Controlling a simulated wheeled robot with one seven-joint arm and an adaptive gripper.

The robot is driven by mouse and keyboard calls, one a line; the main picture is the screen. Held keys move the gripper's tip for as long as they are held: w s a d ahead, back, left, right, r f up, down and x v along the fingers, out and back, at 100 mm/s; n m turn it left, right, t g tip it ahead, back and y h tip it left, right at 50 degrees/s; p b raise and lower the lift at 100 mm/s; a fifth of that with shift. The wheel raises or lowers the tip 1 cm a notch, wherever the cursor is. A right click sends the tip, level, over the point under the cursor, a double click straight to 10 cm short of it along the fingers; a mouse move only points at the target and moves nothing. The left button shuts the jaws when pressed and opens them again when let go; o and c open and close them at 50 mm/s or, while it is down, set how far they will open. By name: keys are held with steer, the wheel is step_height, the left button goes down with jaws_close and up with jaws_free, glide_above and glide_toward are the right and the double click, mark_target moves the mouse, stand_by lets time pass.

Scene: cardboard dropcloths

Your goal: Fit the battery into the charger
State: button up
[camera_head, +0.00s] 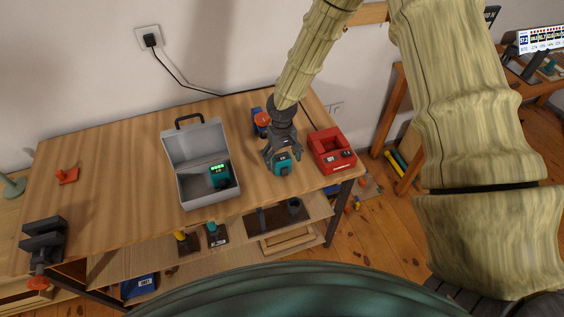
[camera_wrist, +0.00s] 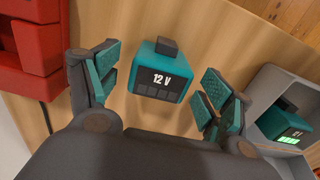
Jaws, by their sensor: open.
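A teal battery (camera_head: 281,166) stands on the workbench near its right end. In the wrist view the battery (camera_wrist: 161,72) shows a "12 V" label and a dark top block. My gripper (camera_head: 281,160) is just over it; in the wrist view my gripper (camera_wrist: 162,88) is open, with a finger on each side of the battery and visible gaps between. The red charger (camera_head: 331,150) sits on the bench to the right of the battery. Its edge also shows in the wrist view (camera_wrist: 40,45). A second teal battery (camera_head: 219,176) with green lights lies in the open grey case.
The open grey case (camera_head: 207,203) stands left of my gripper, lid up. An orange and blue object (camera_head: 261,120) is behind my gripper. A dark vise (camera_head: 43,240) is at the bench's left end. The middle-left of the bench (camera_head: 115,160) is clear.

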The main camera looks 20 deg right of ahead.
steer(key=shift+f, duration=0.3)
steer(key=c, duration=1.2)
steer(key=shift+c, duration=0.3)
steer(key=shift+r, duration=0.2)
